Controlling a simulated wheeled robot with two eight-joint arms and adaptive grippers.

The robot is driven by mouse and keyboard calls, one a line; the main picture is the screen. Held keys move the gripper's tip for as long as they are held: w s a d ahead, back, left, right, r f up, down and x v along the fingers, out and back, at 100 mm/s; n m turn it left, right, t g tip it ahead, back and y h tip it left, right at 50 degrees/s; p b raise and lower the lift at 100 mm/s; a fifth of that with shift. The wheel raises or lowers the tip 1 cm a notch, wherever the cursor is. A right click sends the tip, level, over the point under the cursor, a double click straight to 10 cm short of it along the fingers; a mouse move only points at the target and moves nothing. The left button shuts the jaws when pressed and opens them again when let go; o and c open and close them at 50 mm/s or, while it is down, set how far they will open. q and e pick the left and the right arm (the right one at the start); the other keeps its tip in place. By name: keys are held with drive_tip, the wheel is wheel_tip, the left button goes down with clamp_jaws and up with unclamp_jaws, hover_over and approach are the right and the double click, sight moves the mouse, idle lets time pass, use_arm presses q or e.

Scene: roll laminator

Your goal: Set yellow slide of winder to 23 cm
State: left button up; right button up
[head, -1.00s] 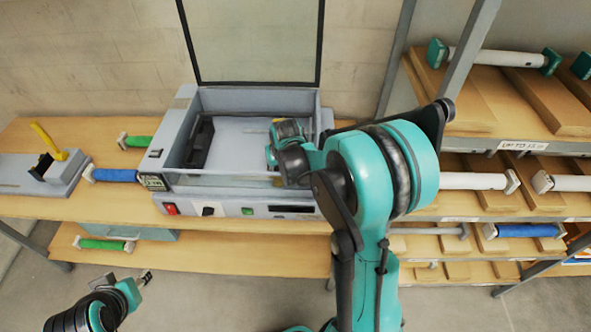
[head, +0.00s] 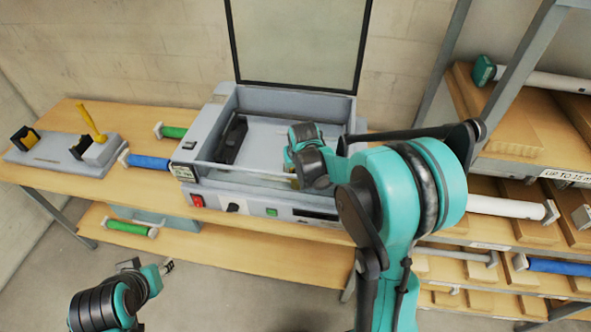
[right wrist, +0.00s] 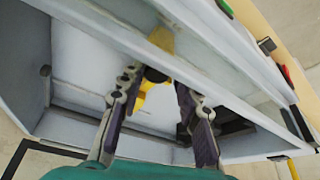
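In the head view only a little yellow (head: 293,183) shows below my right gripper (right wrist: 158,80). That gripper reaches into the machine with fingers apart around the yellow part; contact is unclear. My left gripper (head: 150,267) is open and empty, low at the front left.
A grey stand with a yellow lever (head: 92,120) is at the table's left. Blue (head: 148,162) and green (head: 174,132) rolls lie beside the machine. Another green roll (head: 127,227) is on the lower shelf. Racks with rolls (head: 505,207) stand at the right. The raised lid (head: 297,45) bounds the back.

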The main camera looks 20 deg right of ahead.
drive_tip(key=v, duration=1.2)
idle(0.3)
drive_tip(key=s+a+f+n+t+b, duration=0.1)
drive_tip(key=s+a+f+b, duration=0.1)
drive_tip(key=s+f+b, duration=0.7)
drive_tip(key=s+a+f+t+b, duration=0.1)
drive_tip(key=s+a+f+b, duration=0.2)
drive_tip(key=s+f+b, duration=0.6)
drive_tip(key=shift+s+a+f+n+t+y, duration=0.35)
drive_tip(key=shift+s+f+n+t, duration=0.1)
drive_tip(key=shift+f, duration=0.3)
idle(0.5)
